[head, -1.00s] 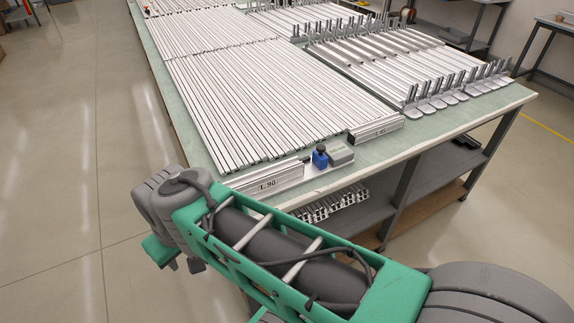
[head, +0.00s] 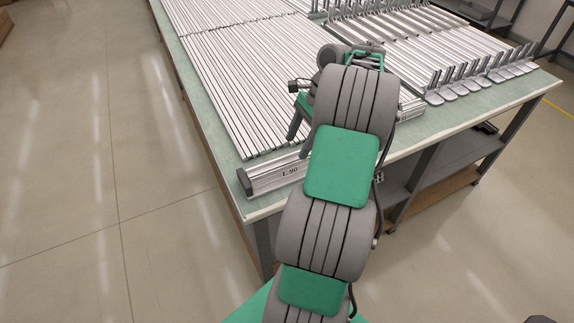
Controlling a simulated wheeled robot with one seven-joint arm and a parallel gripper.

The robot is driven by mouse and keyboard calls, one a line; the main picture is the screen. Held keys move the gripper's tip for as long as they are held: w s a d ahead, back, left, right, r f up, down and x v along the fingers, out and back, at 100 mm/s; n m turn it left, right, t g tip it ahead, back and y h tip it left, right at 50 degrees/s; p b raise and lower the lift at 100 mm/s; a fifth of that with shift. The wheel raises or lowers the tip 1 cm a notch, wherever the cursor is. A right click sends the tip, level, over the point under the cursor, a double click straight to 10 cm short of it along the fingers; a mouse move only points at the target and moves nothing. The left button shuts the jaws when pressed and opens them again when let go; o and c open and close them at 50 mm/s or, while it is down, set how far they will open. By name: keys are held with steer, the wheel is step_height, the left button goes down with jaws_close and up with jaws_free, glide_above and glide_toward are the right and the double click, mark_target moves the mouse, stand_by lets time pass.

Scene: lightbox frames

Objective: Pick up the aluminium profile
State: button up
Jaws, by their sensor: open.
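Many long silver aluminium profiles (head: 228,95) lie side by side in a flat row on the green-topped table. Their near ends stop a little behind a thicker silver bar labelled L-90 (head: 272,177) at the front edge. My gripper (head: 299,136) is open, its dark fingers pointing down over the right part of the profiles, near their front ends. My own arm hides part of the gripper and the profiles behind it. I cannot tell whether the fingers touch any profile, and no profile is seen held.
Grey upright brackets (head: 487,72) stand along the right side of the table (head: 475,117), beside more profiles. A lower shelf (head: 455,150) runs under the tabletop. The floor (head: 75,150) to the left is clear. My arm covers the middle of the front edge.

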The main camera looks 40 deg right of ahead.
mark_target(288, 159)
steer(key=b+x, duration=0.1)
steer(key=x, duration=0.2)
steer(key=b+x, duration=0.2)
steer(key=x, duration=0.1)
steer(key=shift+w+a+f, duration=0.1)
steer(key=shift+a, duration=0.35)
steer(key=shift+c, duration=0.4)
jaws_close()
